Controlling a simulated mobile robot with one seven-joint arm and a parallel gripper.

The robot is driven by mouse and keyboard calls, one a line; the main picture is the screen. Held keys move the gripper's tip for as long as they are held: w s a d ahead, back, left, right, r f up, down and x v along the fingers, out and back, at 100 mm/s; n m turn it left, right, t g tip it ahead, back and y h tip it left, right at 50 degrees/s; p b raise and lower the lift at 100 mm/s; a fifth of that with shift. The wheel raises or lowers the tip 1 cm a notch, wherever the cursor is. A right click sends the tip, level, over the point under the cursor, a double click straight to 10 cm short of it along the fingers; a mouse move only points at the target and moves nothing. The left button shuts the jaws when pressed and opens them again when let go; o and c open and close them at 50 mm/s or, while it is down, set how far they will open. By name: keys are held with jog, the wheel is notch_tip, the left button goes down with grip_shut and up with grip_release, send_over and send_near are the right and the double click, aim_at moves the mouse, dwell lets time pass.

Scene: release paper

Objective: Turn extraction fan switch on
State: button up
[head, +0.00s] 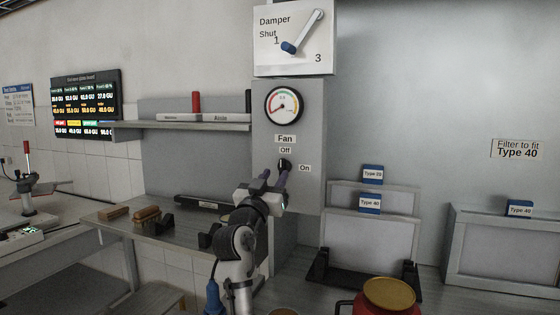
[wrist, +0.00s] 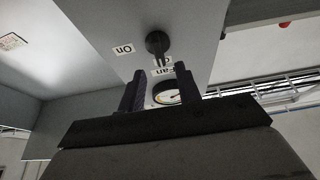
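The fan switch (head: 284,163) is a dark rotary knob on the grey panel, below the "Fan" and "Off" labels, with "On" to its lower right. In the wrist view, which is turned over, the knob (wrist: 155,42) shows with its lever pointing toward the partly covered "Off" label; "On" (wrist: 122,49) is at left. My gripper (head: 275,174) is just below and in front of the knob. In the wrist view my gripper (wrist: 160,70) is open, with nothing between its fingers. The knob lies beyond the fingertips; I cannot tell whether they touch it.
A round gauge (head: 284,106) is above the switch, and a damper lever (head: 302,33) above that. A shelf (head: 190,125) juts out at left. Framed filters (head: 371,235) stand at right. A red pot with a yellow lid (head: 388,294) is at front right.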

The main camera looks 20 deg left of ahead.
aim_at(281, 165)
jog(key=p+x, duration=0.1)
jog(key=x, duration=0.4)
jog(key=c, duration=0.6)
